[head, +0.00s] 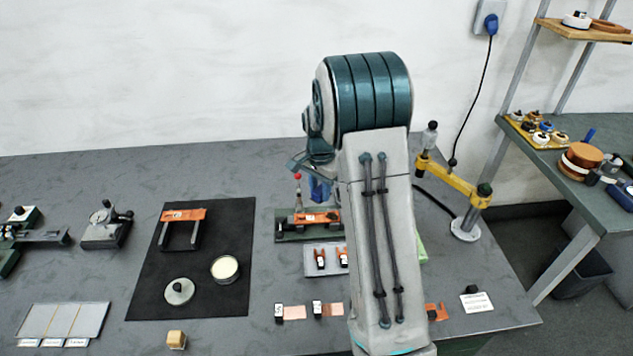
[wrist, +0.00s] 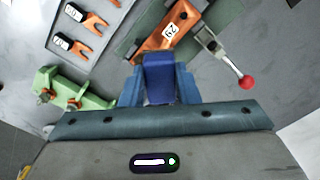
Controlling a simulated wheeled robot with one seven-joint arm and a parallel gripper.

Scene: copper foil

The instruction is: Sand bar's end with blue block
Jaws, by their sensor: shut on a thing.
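My gripper (wrist: 159,84) is shut on the blue block (wrist: 161,76), which sits between its two light-blue fingers. In the head view the blue block (head: 320,189) shows just beyond my arm, above the fixture. The orange bar (wrist: 168,31) has a white label reading 29 and lies in a dark green fixture (wrist: 132,40). The block is right at the bar's near end in the wrist view; I cannot tell whether they touch. The bar (head: 316,218) also shows in the head view, partly hidden by my arm.
A clamp lever with a red knob (wrist: 246,82) stands close right of the block. A tray with orange forked pieces (wrist: 91,22) and a light green holder (wrist: 75,92) lie to the left. A yellow jointed arm (head: 452,181) stands right of my arm.

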